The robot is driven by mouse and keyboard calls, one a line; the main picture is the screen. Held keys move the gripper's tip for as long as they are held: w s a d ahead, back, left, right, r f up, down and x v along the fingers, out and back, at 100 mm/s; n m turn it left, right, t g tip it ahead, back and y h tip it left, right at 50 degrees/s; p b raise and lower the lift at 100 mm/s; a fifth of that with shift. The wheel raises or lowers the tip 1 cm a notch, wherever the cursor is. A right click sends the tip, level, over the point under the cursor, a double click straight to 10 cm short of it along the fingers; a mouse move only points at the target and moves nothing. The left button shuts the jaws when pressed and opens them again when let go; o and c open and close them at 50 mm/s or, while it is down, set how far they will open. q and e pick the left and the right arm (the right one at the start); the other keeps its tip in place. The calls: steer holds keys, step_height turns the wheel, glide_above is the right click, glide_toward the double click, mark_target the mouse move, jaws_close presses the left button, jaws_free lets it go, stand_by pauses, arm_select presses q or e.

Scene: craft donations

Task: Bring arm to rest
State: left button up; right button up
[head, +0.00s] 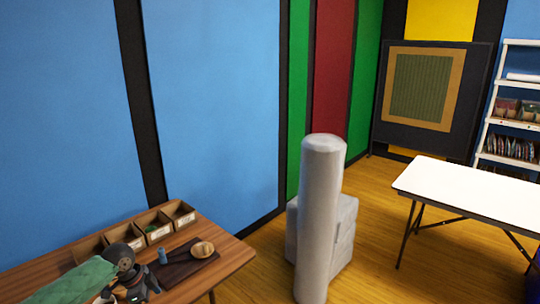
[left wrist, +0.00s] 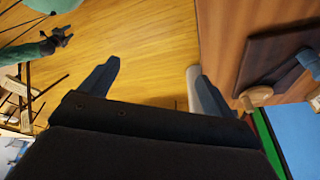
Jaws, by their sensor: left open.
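My left gripper (head: 150,282) is at the lower left of the head view, at the end of a green-sleeved arm by the wooden table (head: 232,255). In the left wrist view the left gripper (left wrist: 158,70) has its two fingers spread wide, with nothing between them but wooden floor behind. The table edge lies to the right of the fingers there. A second green arm with a small dark gripper (left wrist: 55,42) shows at the upper left of that view, seemingly my right; its jaws are too small to read. The right arm is not in the head view.
On the table are several open cardboard boxes (head: 158,226), a dark mat (head: 180,272), a round wooden piece (head: 203,249) and a small blue object (head: 162,256). A grey column (head: 320,220) stands right of the table. A white table (head: 475,190) is farther right, with floor between.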

arm_select(q)
steer(key=s+d+f+n+t, duration=0.1)
steer(key=s+d+f+n, duration=0.15)
steer(key=f, duration=0.85)
steer(key=s+d+f+n, duration=0.2)
steer(key=s+f, duration=0.1)
steer(key=f, duration=0.9)
steer(key=s+d+f+n+t, duration=0.1)
steer(key=s+d+f+n, duration=0.15)
steer(key=f, duration=0.85)
steer(key=s+d+f+n+y, duration=0.1)
steer(key=s+d+f, duration=0.3)
steer(key=s+f, duration=0.8)
steer(key=s+d+f+n+g+y+b, duration=0.1)
steer(key=s+d+f+n, duration=0.3)
steer(key=s+f, duration=0.8)
steer(key=shift+s+d+f+y+b, duration=0.25)
steer(key=shift+s+y, duration=0.25)
steer(key=shift+s, duration=3.2)
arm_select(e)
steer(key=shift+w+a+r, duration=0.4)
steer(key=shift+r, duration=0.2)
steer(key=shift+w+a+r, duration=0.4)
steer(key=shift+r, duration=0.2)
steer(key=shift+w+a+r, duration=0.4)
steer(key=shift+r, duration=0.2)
